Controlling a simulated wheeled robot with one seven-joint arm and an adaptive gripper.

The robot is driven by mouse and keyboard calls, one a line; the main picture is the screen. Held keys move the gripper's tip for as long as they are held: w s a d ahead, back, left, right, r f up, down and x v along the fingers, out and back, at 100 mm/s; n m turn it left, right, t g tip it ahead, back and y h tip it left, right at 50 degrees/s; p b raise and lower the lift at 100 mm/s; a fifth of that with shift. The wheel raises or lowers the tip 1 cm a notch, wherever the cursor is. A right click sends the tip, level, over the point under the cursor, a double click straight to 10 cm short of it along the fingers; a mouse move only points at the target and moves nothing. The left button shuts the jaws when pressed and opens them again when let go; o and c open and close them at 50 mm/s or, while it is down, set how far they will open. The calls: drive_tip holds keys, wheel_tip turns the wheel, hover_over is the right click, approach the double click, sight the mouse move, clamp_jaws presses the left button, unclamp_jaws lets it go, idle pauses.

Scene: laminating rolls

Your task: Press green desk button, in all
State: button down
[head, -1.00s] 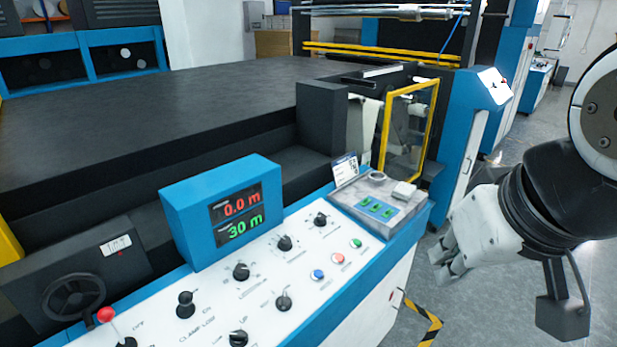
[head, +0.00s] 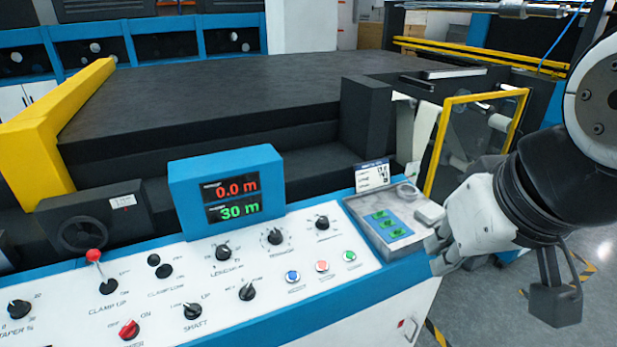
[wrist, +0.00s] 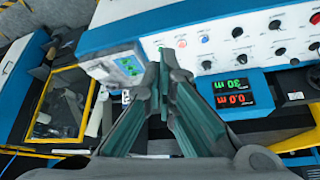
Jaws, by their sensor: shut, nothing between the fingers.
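The green desk button (head: 349,256) sits on the white sloped control panel (head: 330,292), at the right end of a row with a red button (head: 322,266) and a blue button (head: 292,276). My gripper (head: 436,256) is to the right of the panel in the head view, beside the grey tray and apart from the green button. In the wrist view my gripper (wrist: 160,72) points toward the panel, its fingers shut and empty. The green button shows small near the fingertips there, partly hard to make out.
A blue display box (head: 228,192) reading 0.0 m and 30 m stands behind the knobs. A grey tray (head: 408,244) with a blue-green pad lies right of the buttons, with a label card (head: 372,176) behind it. A yellow-framed guard (head: 440,150) stands beyond. Open floor lies at right.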

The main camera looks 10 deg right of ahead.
drive_tip(key=w+d+f+n+g+h, duration=0.2)
drive_tip(key=w+d+f+n+h, duration=0.15)
drive_tip(key=w, duration=0.45)
drive_tip(key=w+d+f+n+g+h, duration=0.1)
drive_tip(key=w+d+f+n+h, duration=0.2)
drive_tip(key=w, duration=0.4)
drive_tip(key=w+a+f+n+t, duration=0.1)
drive_tip(key=w+a+f+n, duration=0.2)
drive_tip(key=w+f, duration=0.4)
drive_tip(key=w+a+f+n+t+h+b, duration=0.1)
drive_tip(key=w+a+f+n, duration=0.2)
drive_tip(key=w+f, duration=0.5)
drive_tip(key=shift+f+t, duration=0.3)
drive_tip(key=shift+f, duration=0.1)
drive_tip(key=shift+w+h, duration=0.1)
drive_tip(key=shift+h, duration=0.15)
drive_tip(key=b, duration=0.4)
hover_over(350, 255)
drive_tip(key=s, duration=0.2)
drive_tip(key=shift+n, duration=0.25)
drive_tip(key=f, duration=0.6)
drive_tip(key=shift+w+d+f, duration=0.2)
drive_tip(key=shift+d+f, duration=0.05)
drive_tip(key=shift+f, duration=0.1)
drive_tip(key=shift+w+f+b, duration=0.1)
drive_tip(key=shift+f+b, duration=0.6)
drive_tip(key=shift+f, duration=0.3)
